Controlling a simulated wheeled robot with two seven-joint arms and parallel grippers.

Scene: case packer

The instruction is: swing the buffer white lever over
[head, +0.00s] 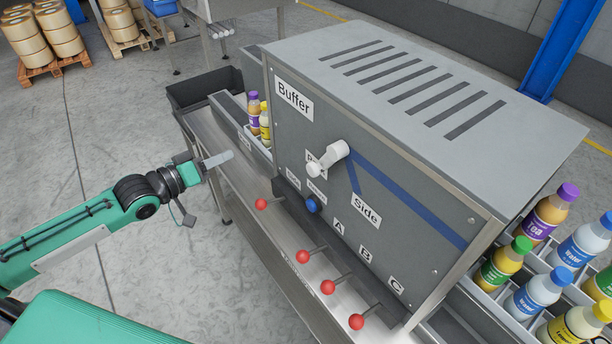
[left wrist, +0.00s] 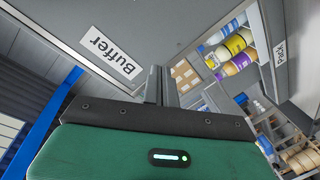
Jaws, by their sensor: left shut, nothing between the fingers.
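The buffer machine (head: 420,120) is a large grey box with a "Buffer" label (head: 294,98) on its front. The white lever (head: 328,159) sits on the front panel, its arm pointing down and left from its pivot, partly covering a label. My left gripper (head: 218,159) is shut and empty, to the left of the lever and clearly apart from it, in front of the machine. In the left wrist view the shut fingers (left wrist: 157,85) show in front of the grey panel, near the "Buffer" label (left wrist: 113,52). The lever does not show there. My right gripper is not in view.
Several red-knobbed levers (head: 302,257) and a blue knob (head: 312,206) stick out below the white lever. Bottles (head: 540,290) stand in dividers at the right; more bottles (head: 259,115) stand left of the machine.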

